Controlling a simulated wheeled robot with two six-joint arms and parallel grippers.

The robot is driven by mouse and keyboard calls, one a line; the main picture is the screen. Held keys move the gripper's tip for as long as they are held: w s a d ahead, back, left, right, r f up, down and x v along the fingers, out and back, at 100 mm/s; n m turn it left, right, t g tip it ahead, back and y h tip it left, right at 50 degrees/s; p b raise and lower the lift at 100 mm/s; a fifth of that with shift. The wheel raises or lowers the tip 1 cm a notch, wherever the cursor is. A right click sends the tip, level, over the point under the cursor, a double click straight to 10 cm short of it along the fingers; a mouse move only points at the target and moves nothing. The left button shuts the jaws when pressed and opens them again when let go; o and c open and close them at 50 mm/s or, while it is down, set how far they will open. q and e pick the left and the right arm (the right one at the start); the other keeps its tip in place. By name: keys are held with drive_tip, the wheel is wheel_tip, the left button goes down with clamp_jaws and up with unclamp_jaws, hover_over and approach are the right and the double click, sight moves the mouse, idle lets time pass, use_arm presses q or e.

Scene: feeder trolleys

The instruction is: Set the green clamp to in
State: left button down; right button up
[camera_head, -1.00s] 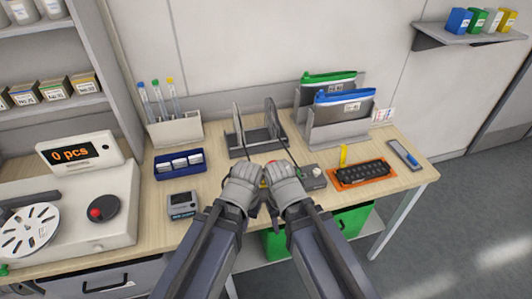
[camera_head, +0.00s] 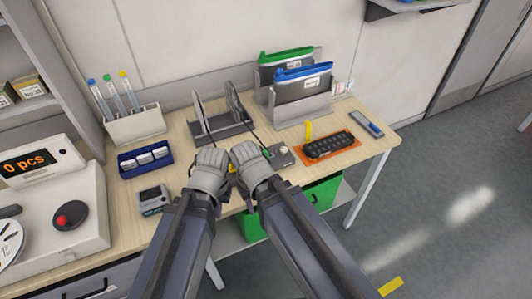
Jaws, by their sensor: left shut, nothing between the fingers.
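A small grey device (camera_head: 284,157) sits on the bench just right of my grippers, with a small green part (camera_head: 267,154) on its left side. I cannot tell for sure that this is the green clamp or how it is set. My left gripper (camera_head: 212,156) is shut and empty, over the front of the bench. My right gripper (camera_head: 243,151) is close beside it and partly covers the left end of the device. Its fingers are not clear. A bit of yellow shows between the two grippers.
A grey rack (camera_head: 222,128) stands behind my grippers. An orange tray (camera_head: 354,152) with a black strip and an upright yellow piece (camera_head: 308,130) are to the right. A blue box (camera_head: 127,168) and small grey meter (camera_head: 153,199) are left. A green bin (camera_head: 318,197) is below.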

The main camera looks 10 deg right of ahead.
drive_tip(key=w+d+y, duration=0.1)
drive_tip(key=w, duration=0.2)
drive_tip(key=w+d+r+y+p, duration=0.1)
drive_tip(key=w+d, duration=0.1)
drive_tip(key=w, duration=0.2)
drive_tip(key=w+d+r+y, duration=0.1)
drive_tip(key=w+y, duration=0.1)
drive_tip(key=w, duration=0.1)
drive_tip(key=shift+w+d+r+p, duration=0.2)
drive_tip(key=shift+d+r+p, duration=0.1)
drive_tip(key=shift+p, duration=0.1)
drive_tip(key=c, duration=0.6)
drive_tip(key=w+d+r+t+y+p, duration=0.1)
drive_tip(key=w+d+r+t+y, duration=0.2)
drive_tip(key=w+d, duration=0.6)
drive_tip(key=shift+w+d+r+y, duration=0.2)
drive_tip(key=shift+d+r+y, duration=0.3)
drive_tip(key=shift+d+r, duration=0.4)
drive_tip(key=b, duration=0.7)
approach(261, 153)
wheel_tip(261, 153, down, 3)
drive_tip(key=shift+w+d+f, duration=0.1)
drive_tip(key=shift+w+d, duration=0.05)
drive_tip(key=shift+d, duration=0.05)
drive_tip(key=shift+b+x, duration=0.4)
drive_tip(key=shift+x, duration=0.4)
drive_tip(key=shift+a, duration=0.15)
